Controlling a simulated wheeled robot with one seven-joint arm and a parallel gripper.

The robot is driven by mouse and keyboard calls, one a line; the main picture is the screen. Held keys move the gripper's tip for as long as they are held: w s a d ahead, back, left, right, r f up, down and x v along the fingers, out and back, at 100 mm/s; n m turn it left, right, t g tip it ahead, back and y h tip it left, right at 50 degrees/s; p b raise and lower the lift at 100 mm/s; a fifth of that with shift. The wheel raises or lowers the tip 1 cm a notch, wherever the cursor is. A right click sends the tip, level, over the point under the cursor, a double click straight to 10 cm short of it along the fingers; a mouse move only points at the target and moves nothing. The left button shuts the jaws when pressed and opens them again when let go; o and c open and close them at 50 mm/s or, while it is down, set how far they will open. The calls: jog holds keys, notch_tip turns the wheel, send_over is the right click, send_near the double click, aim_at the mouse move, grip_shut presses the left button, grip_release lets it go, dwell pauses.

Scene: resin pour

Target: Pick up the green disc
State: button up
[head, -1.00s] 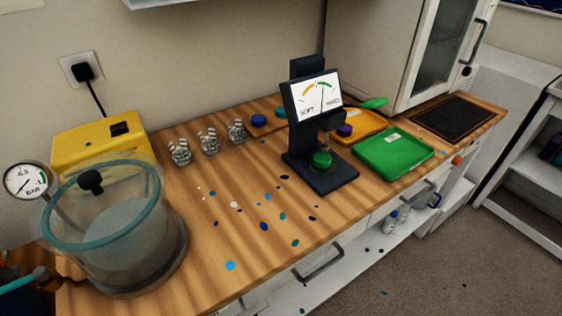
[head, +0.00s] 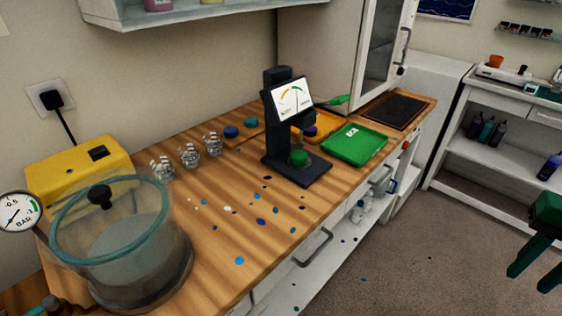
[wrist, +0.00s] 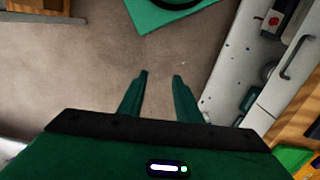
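The green disc (head: 299,158) sits on the base of the black hardness tester (head: 312,176), under its press head, on the wooden bench. My gripper (head: 530,282) shows at the right edge of the head view, out over the floor and well apart from the bench. In the wrist view my gripper (wrist: 160,76) has its two green fingers spread with nothing between them. The green disc cannot be made out in the wrist view.
A green tray (head: 371,148) and an orange tray (head: 327,138) lie right of the tester. Coloured drops spot the bench (head: 225,240).

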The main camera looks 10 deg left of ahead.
jog(key=shift+a, duration=0.15)
jog(key=o, duration=0.4)
jog(key=shift+w, duration=0.1)
jog(key=o, duration=0.3)
jog(key=shift+s+r, duration=0.25)
jog(key=shift+s, duration=0.05)
jog(key=shift+o, duration=0.2)
jog(key=w+a+f+n+t+y, duration=0.1)
jog(key=w+a+f+n+t, duration=0.2)
jog(key=w, duration=0.7)
jog(key=w+a+n+t+y, duration=0.1)
jog(key=w+a+n, duration=0.3)
jog(key=w, duration=0.6)
jog(key=w+a+f+n+t+y, duration=0.2)
jog(key=w+n, duration=0.3)
jog(key=w, duration=0.5)
jog(key=n+y, duration=0.7)
jog(key=y, duration=0.1)
send_near(302, 155)
jog(key=x, duration=0.3)
jog(key=shift+s+f, duration=0.15)
jog(key=shift+f, duration=0.1)
jog(key=shift+r+x, duration=0.2)
jog(key=shift+x, duration=2.8)
